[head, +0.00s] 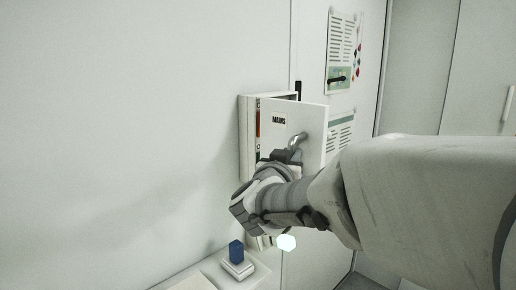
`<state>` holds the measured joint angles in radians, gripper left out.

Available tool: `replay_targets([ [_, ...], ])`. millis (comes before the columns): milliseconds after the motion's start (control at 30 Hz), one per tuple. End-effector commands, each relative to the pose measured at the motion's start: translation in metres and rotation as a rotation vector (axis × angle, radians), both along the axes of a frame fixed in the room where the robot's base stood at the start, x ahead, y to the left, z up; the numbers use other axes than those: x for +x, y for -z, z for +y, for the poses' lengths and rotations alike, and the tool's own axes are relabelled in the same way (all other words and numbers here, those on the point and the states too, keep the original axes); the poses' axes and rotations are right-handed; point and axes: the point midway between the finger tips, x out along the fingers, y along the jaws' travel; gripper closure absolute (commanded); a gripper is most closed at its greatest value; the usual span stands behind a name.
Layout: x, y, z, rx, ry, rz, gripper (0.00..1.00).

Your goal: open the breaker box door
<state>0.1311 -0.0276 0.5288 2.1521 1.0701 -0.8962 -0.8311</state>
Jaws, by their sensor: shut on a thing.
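The breaker box (244,135) is a white box on the wall in the middle of the head view. Its white door (309,116), labelled MAINS, stands partly open, swung out from the box with a gap along its left side. A metal handle (298,139) is on the door's face. My gripper (291,150) is at this handle and shut on it. My wrist hides the lower part of the door and box, and the fingertips are small in view.
Below left, a counter (262,272) carries a blue block (236,250) on a small white base. Behind the door is a tall white panel (335,20) with printed charts. A cabinet with a handle (507,103) is at far right. The left wall is bare.

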Motion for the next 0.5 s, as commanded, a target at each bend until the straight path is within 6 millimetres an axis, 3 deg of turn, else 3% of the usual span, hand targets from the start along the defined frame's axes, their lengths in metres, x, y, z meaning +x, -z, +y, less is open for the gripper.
replay_targets([
  [33,0.0,-0.007,0.008,-0.001,0.0,-0.008,1.0],
  [500,-0.006,-0.006,0.02,-0.001,-0.011,-0.01,1.0],
])
